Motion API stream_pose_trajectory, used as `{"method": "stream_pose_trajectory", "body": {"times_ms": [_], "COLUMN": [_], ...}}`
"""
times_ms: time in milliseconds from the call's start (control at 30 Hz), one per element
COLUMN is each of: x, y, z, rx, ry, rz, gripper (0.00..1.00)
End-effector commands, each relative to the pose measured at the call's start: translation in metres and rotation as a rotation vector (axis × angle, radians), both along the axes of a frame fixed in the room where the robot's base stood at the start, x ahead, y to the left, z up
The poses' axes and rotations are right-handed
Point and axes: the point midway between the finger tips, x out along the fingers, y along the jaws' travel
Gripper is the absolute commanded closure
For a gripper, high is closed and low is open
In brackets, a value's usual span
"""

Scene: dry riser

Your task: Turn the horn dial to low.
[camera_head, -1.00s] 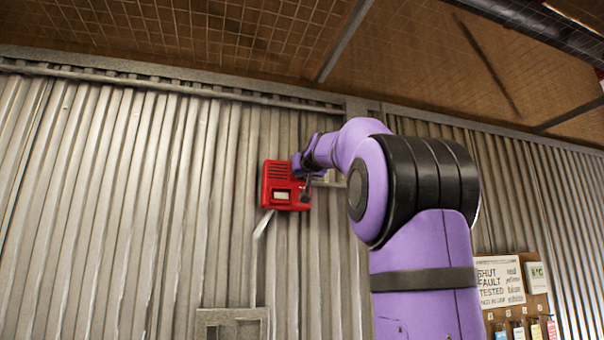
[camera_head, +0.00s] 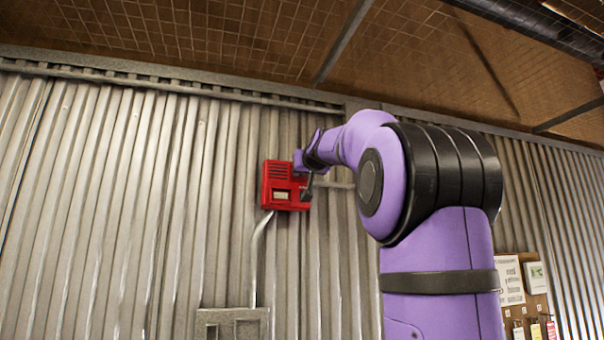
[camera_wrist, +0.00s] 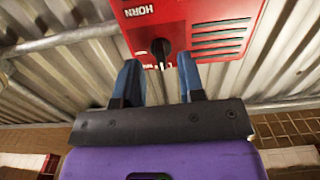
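The red horn box (camera_head: 284,187) is fixed to the corrugated wall. In the wrist view the horn box (camera_wrist: 200,22) shows the word HORN, a row of slots and a black dial (camera_wrist: 161,48). The lettering by the dial is partly hidden or too small to read, so I cannot tell its setting. My gripper (camera_wrist: 159,74) is open, its two blue fingers apart, with the dial just beyond and between the fingertips. No contact with the dial shows. In the head view my gripper (camera_head: 304,183) is at the box's right side and hides part of it.
A pale conduit (camera_head: 256,255) runs down from the box to a grey wall frame (camera_head: 232,324). A board with tags (camera_head: 528,295) hangs at the lower right. A mesh ceiling (camera_head: 230,40) lies above. The wall left of the box is clear.

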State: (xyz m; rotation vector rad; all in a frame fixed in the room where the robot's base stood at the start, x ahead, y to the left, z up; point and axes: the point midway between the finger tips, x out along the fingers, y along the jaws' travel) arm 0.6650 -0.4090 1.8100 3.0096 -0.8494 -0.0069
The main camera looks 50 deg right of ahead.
Motion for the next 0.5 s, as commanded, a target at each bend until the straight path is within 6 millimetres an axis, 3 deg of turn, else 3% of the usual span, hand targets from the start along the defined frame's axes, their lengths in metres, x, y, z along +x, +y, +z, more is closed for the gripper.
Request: {"method": "stream_pose_trajectory", "body": {"times_ms": [300,500], "x": [-0.049,-0.068], "y": [0.03,0.042], "z": [0.0,0.0], "rx": [0.0,0.0], "ry": [0.0,0.001], "rz": [0.001,0.001], "gripper": [0.64,0.64]}}
